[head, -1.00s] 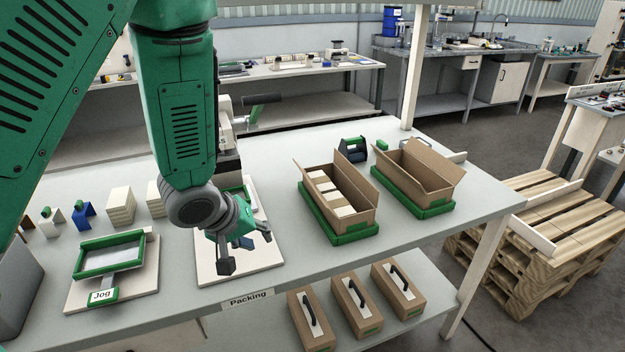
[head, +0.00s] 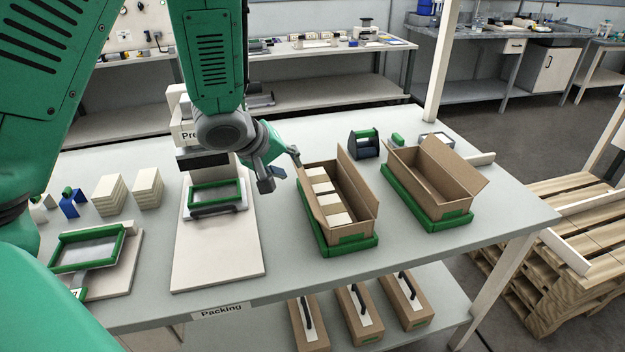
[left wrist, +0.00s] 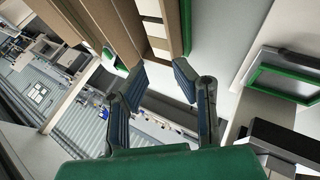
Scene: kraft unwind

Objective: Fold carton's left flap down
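The carton (head: 360,213) is a brown open box holding several pale stacks, in a green-edged tray (head: 357,243). Its side walls and raised flaps stand up. Its left side is next to my left gripper (head: 281,170), which hangs just left of the carton's far left corner, fingers apart and empty. In the left wrist view, my gripper (left wrist: 159,74) has its two fingers spread, with the carton's brown wall (left wrist: 105,28) and pale contents (left wrist: 153,28) just beyond the tips. I cannot tell whether a fingertip touches the carton. My right gripper is not in view.
A second open carton (head: 431,177), looking empty, stands in its own tray to the right. A dark caddy (head: 364,144) is behind them. A pale board (head: 218,262) with a green frame (head: 216,196) lies left. Closed boxes sit on the lower shelf.

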